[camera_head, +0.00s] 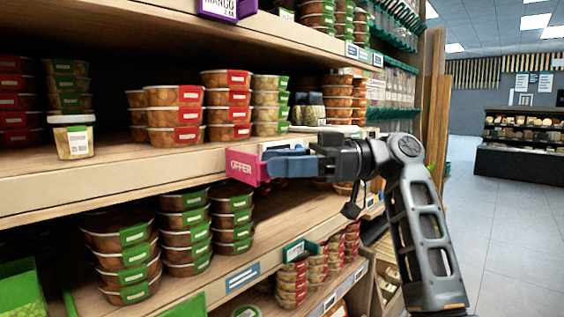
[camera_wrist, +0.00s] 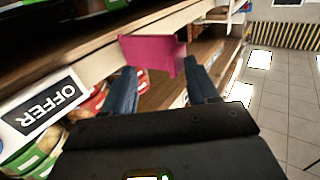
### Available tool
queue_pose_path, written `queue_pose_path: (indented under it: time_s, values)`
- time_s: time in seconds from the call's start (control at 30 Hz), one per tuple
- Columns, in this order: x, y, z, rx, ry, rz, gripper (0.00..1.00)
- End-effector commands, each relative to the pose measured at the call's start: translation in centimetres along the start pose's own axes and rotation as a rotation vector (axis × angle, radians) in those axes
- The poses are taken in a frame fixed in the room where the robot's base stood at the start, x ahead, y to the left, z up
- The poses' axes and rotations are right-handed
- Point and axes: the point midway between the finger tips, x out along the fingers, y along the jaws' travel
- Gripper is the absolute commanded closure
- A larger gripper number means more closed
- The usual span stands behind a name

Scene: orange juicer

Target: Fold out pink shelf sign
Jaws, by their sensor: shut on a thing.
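The pink shelf sign (camera_head: 242,168), lettered "OFFER", is at the front edge of the middle shelf in the head view. Its lettered face is turned toward the head camera and it stands out from the shelf edge. In the wrist view its pink panel (camera_wrist: 152,56) spans between the blue fingers. My gripper (camera_head: 268,165) reaches in from the right and is shut on the sign, with its fingers on the sign's right side. The fingers also show in the wrist view (camera_wrist: 160,88). The exact contact and the sign's hinge are hidden.
The middle shelf edge (camera_head: 110,178) runs behind the sign. Stacked food tubs (camera_head: 175,115) stand above it and more tubs (camera_head: 185,230) below. A purple sign (camera_head: 222,8) hangs from the upper shelf. A black-and-white "OFFER" label (camera_wrist: 45,105) is at left in the wrist view. The aisle floor (camera_head: 500,235) is clear.

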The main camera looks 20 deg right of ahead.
Motion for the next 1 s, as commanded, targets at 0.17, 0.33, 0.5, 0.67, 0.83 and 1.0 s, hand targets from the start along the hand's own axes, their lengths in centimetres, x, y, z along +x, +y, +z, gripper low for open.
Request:
queue_pose_path:
  time_s: [0.17, 0.33, 0.5, 0.67, 0.83, 1.0]
  values:
    - [0.1, 0.3, -0.1, 0.004, 0.003, 0.010, 0.65]
    - [-1.7, 0.3, -0.1, 0.004, 0.003, 0.011, 0.65]
    - [-4.7, 0.2, -0.1, 0.003, 0.003, 0.009, 0.65]
    - [-6.8, 0.1, -0.1, 0.002, 0.001, 0.005, 0.65]
    - [-7.8, 0.0, -0.1, 0.001, 0.002, 0.002, 0.65]
    - [-7.9, 0.0, -0.1, 0.000, 0.001, 0.001, 0.65]
